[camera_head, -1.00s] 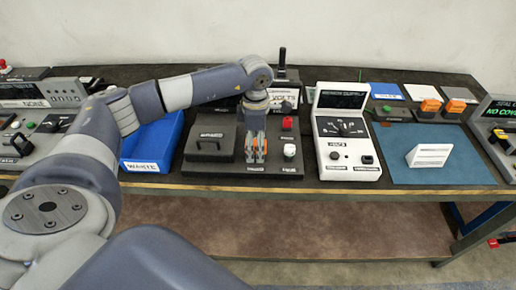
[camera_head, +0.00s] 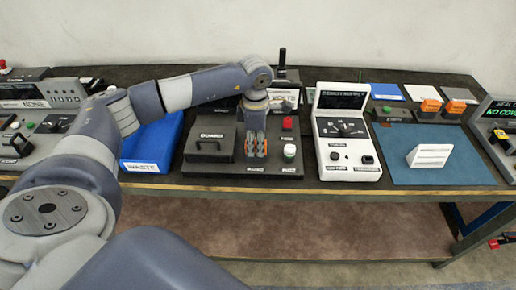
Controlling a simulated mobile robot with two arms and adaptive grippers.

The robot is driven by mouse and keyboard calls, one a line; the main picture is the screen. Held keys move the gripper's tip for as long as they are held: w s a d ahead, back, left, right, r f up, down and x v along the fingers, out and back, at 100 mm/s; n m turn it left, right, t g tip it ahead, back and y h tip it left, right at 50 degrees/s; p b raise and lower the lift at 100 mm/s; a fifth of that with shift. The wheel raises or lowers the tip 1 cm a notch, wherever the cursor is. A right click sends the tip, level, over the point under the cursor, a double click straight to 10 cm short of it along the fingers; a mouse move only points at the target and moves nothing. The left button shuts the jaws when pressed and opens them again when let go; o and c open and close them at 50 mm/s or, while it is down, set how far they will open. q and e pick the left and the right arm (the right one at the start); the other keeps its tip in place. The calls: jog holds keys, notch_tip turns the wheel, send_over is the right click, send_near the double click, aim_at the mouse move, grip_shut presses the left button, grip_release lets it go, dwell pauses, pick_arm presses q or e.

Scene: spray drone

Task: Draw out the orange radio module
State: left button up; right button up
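My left gripper (camera_head: 256,146) points down over the black panel (camera_head: 225,170), between a lidded black box and a small white cylinder. Orange and grey show at its fingers. I cannot tell whether that orange is part of the fingers or the radio module between them, nor how far the fingers are apart. Two orange blocks (camera_head: 431,106) (camera_head: 455,107) sit on dark bases at the back right, away from the gripper. My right gripper is not in view.
A blue waste bin (camera_head: 152,143) is further left. A white console (camera_head: 346,135) and a blue mat (camera_head: 466,168) with a white slotted block (camera_head: 430,156) lie right.

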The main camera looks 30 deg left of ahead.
aim_at(256, 142)
pick_arm(q)
grip_shut()
jog(key=shift+r, duration=0.1)
jog(key=shift+r+p, duration=0.5)
jog(key=shift+r, duration=0.2)
jog(key=shift+r+p, duration=1)
jog(key=shift+r, duration=1.2)
